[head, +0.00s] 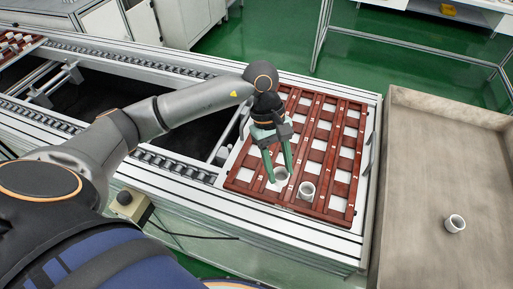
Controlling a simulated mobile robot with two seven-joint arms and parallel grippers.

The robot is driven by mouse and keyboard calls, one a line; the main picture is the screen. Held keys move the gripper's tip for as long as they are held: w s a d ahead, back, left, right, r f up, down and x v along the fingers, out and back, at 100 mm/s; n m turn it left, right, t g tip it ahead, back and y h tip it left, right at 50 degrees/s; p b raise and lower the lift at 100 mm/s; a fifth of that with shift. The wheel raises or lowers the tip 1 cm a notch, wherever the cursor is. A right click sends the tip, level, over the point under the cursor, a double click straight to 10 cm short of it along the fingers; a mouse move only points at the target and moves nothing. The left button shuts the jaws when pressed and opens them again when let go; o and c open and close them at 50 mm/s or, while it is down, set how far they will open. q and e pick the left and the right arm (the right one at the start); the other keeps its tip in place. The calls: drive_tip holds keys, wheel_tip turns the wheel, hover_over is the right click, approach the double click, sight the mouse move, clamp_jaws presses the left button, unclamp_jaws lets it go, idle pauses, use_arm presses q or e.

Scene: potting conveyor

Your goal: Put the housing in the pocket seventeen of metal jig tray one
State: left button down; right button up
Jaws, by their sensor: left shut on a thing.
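My left gripper (281,172) reaches down over the near part of the red-brown jig tray (236,184), its green fingers shut on a light grey ring-like housing (281,177). The housing is at or just above the tray; I cannot tell whether it rests in a pocket, and the fingers hide part of it. A second similar housing (307,190) stands upright in the tray just to the right. The tray has rows of square pockets with pale floors and small numbers too small to read. My right gripper is not in view.
A large grey-brown bin (425,180) lies right of the tray, with one loose housing (455,223) in it. The conveyor (170,70) runs along the left and back. Another red-brown tray (22,50) with several pale parts is at the far upper left.

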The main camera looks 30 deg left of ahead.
use_arm(q)
drive_tip(key=w+r+n+t+y+b, duration=0.1)
drive_tip(key=w+r+n+t+b, duration=0.35)
drive_tip(key=n, duration=1.05)
drive_tip(key=shift+t, duration=0.35)
drive_tip(key=w+a+f, duration=0.1)
drive_tip(key=a+f, duration=0.1)
drive_tip(key=a, duration=0.1)
drive_tip(key=w+a+f, duration=0.1)
drive_tip(key=a+f, duration=0.2)
drive_tip(key=a, duration=0.1)
drive_tip(key=w+a+f, duration=0.1)
drive_tip(key=a+f, duration=0.1)
drive_tip(key=a, duration=0.2)
drive_tip(key=shift+w+f, duration=0.15)
drive_tip(key=shift+f, duration=0.1)
drive_tip(key=shift+w+a+f, duration=0.15)
drive_tip(key=shift+a+f, duration=0.45)
drive_tip(key=shift+f, duration=0.05)
wheel_tip(320, 180, down, 3)
drive_tip(key=shift+a+f, duration=0.15)
drive_tip(key=shift+f, duration=0.05)
